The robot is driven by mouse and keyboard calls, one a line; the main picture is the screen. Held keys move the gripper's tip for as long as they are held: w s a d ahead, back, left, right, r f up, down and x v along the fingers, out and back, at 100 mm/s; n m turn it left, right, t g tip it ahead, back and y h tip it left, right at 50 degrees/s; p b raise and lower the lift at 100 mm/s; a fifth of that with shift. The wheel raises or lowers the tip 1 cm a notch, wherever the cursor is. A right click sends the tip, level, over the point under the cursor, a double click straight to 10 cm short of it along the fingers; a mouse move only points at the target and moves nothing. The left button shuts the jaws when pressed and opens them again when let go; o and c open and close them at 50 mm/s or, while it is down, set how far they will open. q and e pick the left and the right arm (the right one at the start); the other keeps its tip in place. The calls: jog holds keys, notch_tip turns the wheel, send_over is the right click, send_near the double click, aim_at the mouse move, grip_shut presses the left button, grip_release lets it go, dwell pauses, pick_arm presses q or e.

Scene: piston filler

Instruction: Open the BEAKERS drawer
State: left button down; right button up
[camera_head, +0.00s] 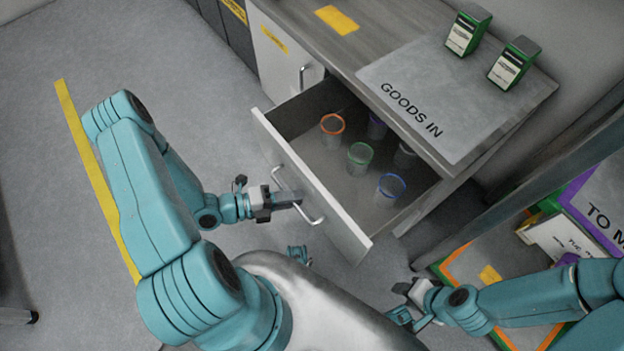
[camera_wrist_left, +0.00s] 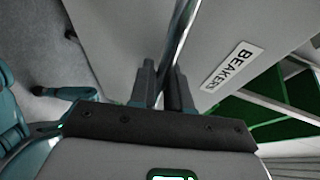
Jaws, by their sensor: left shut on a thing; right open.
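The BEAKERS drawer (camera_head: 312,190) is pulled out from the cabinet under the worktop in the head view. Inside stand several clear beakers, with an orange rim (camera_head: 333,124), a green rim (camera_head: 360,153) and a blue rim (camera_head: 391,186) among them. My left gripper (camera_head: 288,198) is at the drawer front, shut on the metal handle (camera_head: 309,217). The left wrist view shows its two fingers (camera_wrist_left: 163,88) around the handle bar (camera_wrist_left: 183,40), beside the BEAKERS label (camera_wrist_left: 232,66). My right gripper (camera_head: 402,300) is open and empty, away from the drawer at the lower right.
A grey GOODS IN mat (camera_head: 440,85) lies on the worktop with two green boxes (camera_head: 467,30) (camera_head: 513,63). A closed cabinet door (camera_head: 285,55) stands left of the drawer. A shelf with coloured trays (camera_head: 520,260) is at the right.

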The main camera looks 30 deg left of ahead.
pick_arm(q)
jog(key=shift+s+a, duration=0.25)
jog(key=shift+s, duration=0.45)
jog(key=shift+s+a, duration=0.3)
jog(key=shift+s, duration=0.35)
jog(key=shift+s+a, duration=0.25)
jog(key=shift+s, duration=0.45)
jog(key=c, duration=1.4)
grip_release()
jog(key=shift+c, duration=0.2)
jog(key=p+v, duration=0.2)
jog(key=v, duration=1.4)
jog(key=shift+s+a, duration=0.15)
jog(key=shift+s, duration=0.05)
